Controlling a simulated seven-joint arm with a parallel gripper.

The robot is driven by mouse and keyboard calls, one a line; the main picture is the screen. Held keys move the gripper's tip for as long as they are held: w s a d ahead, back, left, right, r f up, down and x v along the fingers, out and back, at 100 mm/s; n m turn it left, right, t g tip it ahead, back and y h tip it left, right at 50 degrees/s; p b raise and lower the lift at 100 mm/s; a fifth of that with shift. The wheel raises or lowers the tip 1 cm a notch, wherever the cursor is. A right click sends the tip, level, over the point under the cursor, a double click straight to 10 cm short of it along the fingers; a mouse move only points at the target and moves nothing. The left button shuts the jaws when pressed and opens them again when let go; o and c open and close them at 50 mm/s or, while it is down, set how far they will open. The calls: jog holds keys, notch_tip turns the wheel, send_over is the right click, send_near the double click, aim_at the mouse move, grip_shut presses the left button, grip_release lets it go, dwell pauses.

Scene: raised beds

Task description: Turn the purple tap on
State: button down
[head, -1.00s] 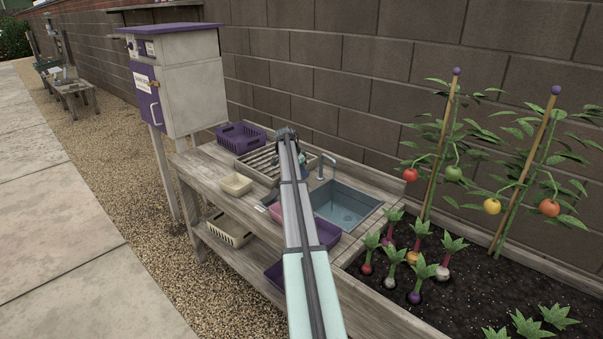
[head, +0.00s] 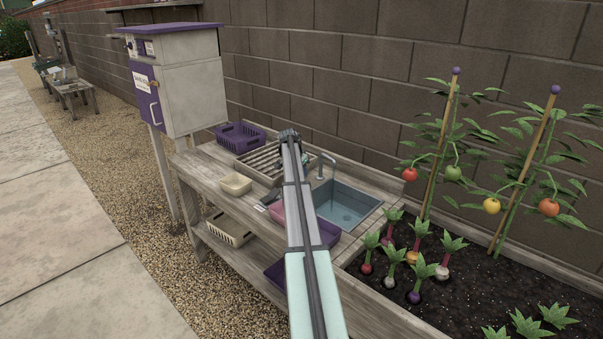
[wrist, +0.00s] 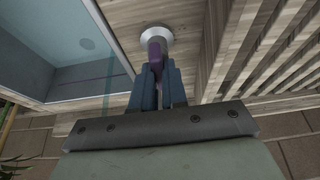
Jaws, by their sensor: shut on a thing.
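The purple tap handle (wrist: 155,55) shows in the wrist view, standing out from a round silver base (wrist: 155,34) on the wooden counter beside the sink. My gripper (wrist: 158,84) is shut on the purple handle, with a blue finger on either side of it. In the head view my arm hides the handle. The grey spout (head: 327,160) rises at the back of the sink (head: 345,205), just right of my arm.
A block wall (head: 350,80) runs behind. A planted bed (head: 450,285) lies to the right.

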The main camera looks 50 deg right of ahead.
jog(key=shift+f, duration=0.1)
jog(key=c, duration=1.2)
grip_release()
jog(key=shift+o, duration=0.2)
jog(key=v, duration=1.4)
jog(key=shift+d, duration=0.1)
